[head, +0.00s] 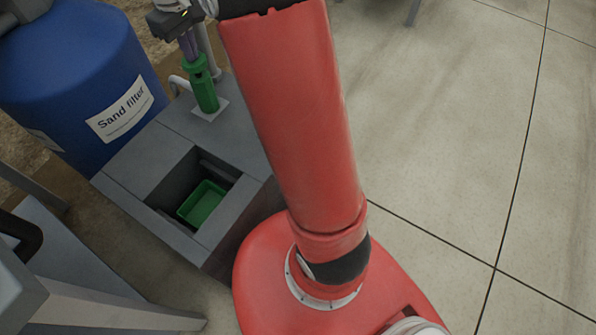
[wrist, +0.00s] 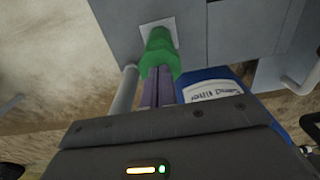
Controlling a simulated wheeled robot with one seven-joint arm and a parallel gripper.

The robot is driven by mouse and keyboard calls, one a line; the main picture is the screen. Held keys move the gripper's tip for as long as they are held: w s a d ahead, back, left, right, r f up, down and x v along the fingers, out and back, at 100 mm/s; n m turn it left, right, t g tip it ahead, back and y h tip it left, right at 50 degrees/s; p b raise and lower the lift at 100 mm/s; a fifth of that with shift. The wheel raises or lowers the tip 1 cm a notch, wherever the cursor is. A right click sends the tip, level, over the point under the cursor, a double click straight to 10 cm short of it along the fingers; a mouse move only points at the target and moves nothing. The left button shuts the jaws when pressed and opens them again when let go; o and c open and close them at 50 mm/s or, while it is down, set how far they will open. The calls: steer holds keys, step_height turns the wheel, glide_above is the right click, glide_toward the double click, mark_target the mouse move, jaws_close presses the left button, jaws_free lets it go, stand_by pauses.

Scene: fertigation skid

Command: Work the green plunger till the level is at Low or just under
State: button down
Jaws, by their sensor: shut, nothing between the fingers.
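The green plunger (head: 204,88) stands upright on a small pale plate on top of the grey skid block, at the upper left of the head view. It also shows in the wrist view (wrist: 159,48), just beyond my fingertips. My gripper (head: 191,52) is above the plunger, pointing down, with its purple-grey fingers closed together at the plunger's top. In the wrist view the fingers (wrist: 158,78) are side by side and seem to meet the green top; I cannot tell whether they touch it. No level gauge or Low mark is visible.
A blue tank labelled Sand filter (head: 85,85) stands left of the skid block (head: 150,160). The block has a square opening with a green tray (head: 203,203) inside. A pale pipe runs beside the plunger. Concrete floor (head: 450,150) is open to the right.

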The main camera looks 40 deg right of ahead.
steer(key=shift+f+b, duration=0.3)
steer(key=shift+f, duration=0.45)
step_height(320, 180, up, 8)
steer(key=p, duration=0.6)
steer(key=shift+f+p, duration=0.25)
steer(key=shift+p, duration=0.1)
steer(key=shift+f, duration=0.1)
